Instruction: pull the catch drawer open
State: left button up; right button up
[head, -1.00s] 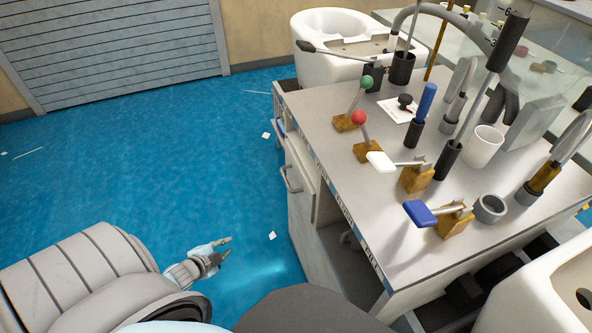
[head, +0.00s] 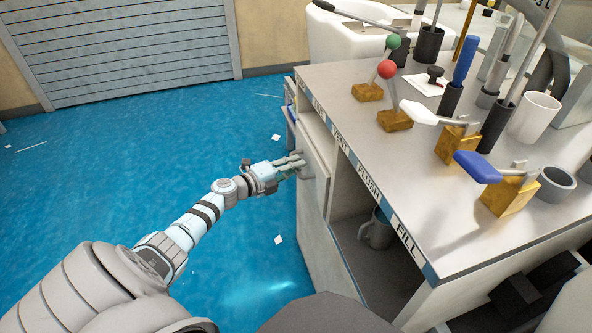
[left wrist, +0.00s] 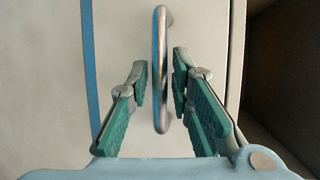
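The catch drawer's pale front (head: 313,145) is on the side of the workbench, beside an open shelf space. It looks shut. In the left wrist view, its metal bar handle (left wrist: 160,65) stands out from the pale front (left wrist: 210,30). My left gripper (head: 298,163) has reached the front at the handle. The green-padded fingers (left wrist: 161,85) are open on either side of the bar, with a small gap on both sides. In the head view the gripper mostly hides the handle. My right gripper is not in view.
The workbench top (head: 410,215) carries levers with red (head: 387,69), green, white and blue (head: 478,166) ends, plus a white cup (head: 535,117). A grey mug (head: 376,230) stands in the open shelf. Blue floor (head: 150,150) left of the bench is mostly clear.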

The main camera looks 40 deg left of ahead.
pick_arm(q)
jog(key=shift+w+d+f, duration=0.1)
jog(key=shift+w, duration=0.35)
grip_shut()
jog(key=shift+s, duration=0.1)
